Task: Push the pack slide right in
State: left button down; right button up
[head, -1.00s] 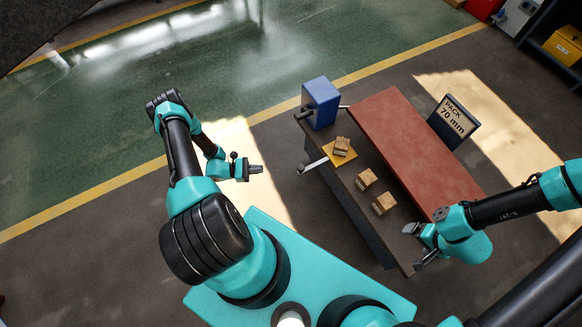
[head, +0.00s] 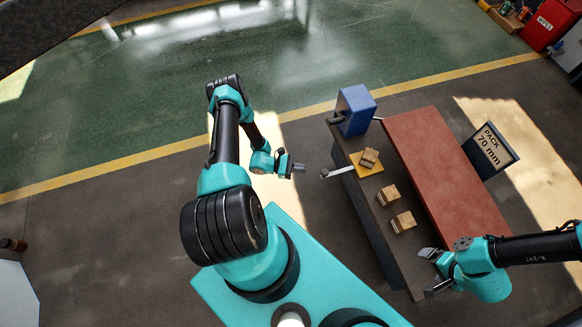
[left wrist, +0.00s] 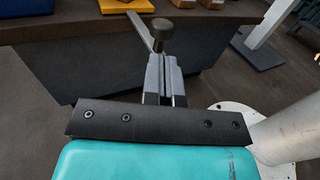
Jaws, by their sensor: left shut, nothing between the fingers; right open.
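The slide, a pale bar (head: 342,171) with a dark round knob (head: 323,174) at its outer end, sticks out from the left side of the dark bench (head: 370,219), by the yellow plate (head: 366,164). My left gripper (head: 303,168) is shut and empty, just left of the knob and seemingly apart from it. In the left wrist view the knob (left wrist: 162,27) stands just beyond the shut fingers (left wrist: 164,72), and part of the bar is hidden behind it. My right gripper (head: 428,272) is open and empty at the bench's near end.
A wooden block (head: 369,157) sits on the yellow plate. Two more blocks, the middle one (head: 388,195) and the near one (head: 403,221), lie on the bench. A blue box (head: 356,108) stands at its far end. A sign (head: 490,148) reads "PACK 70 mm".

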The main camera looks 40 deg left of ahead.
pick_arm(q)
jog(key=x, duration=0.6)
dwell(0.3)
